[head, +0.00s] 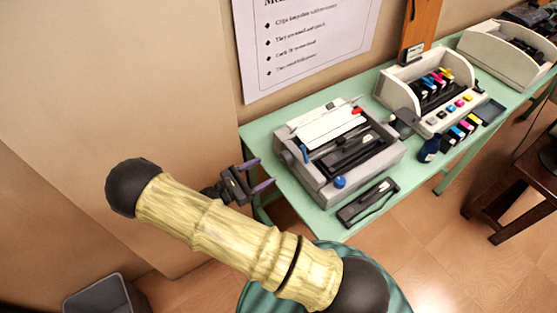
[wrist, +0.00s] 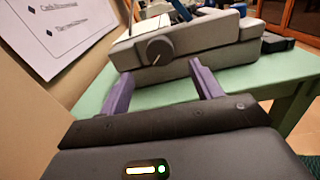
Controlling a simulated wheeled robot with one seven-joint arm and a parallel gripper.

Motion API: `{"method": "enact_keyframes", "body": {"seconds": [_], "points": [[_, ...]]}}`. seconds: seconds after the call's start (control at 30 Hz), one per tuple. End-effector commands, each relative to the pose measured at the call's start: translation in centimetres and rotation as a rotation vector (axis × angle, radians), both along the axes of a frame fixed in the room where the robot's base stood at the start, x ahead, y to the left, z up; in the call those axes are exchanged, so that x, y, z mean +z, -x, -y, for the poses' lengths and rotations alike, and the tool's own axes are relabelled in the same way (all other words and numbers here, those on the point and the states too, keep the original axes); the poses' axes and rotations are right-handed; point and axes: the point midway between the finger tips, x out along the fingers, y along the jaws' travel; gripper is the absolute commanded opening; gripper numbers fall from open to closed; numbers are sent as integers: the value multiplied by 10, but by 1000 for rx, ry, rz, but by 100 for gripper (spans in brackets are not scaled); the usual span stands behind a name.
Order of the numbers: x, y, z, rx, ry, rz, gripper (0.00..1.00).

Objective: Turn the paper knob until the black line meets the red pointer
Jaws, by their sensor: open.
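A grey printer (head: 345,150) stands on the green table, and its side also shows in the wrist view (wrist: 215,45). A dark round knob (wrist: 154,50) sits on that side, with a thin pale line running down from near its middle. I take it for the paper knob; I cannot make out a black line or a red pointer. My gripper (head: 261,173) is open and empty at the table's left end, left of the printer. In the wrist view its two purple fingers (wrist: 159,72) are spread, with the knob beyond and between them, apart from both.
The green table (head: 265,145) runs along the wall. A dark flat part (head: 368,202) lies in front of the printer. A second machine with colored cartridges (head: 430,85) stands farther right. A poster (head: 305,40) hangs behind. A grey bin (head: 105,297) stands on the floor at lower left.

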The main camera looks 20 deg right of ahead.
Motion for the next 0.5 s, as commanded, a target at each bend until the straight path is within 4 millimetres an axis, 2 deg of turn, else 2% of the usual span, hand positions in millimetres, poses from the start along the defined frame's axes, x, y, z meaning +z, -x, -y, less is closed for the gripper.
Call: {"method": "enact_keyframes", "body": {"seconds": [0.03,0.3,0.5], "points": [[2,-2,10,-5,4,-2,64],[2,-17,52,-3,2,-1,64],[0,-22,64,-1,0,0,64]]}}
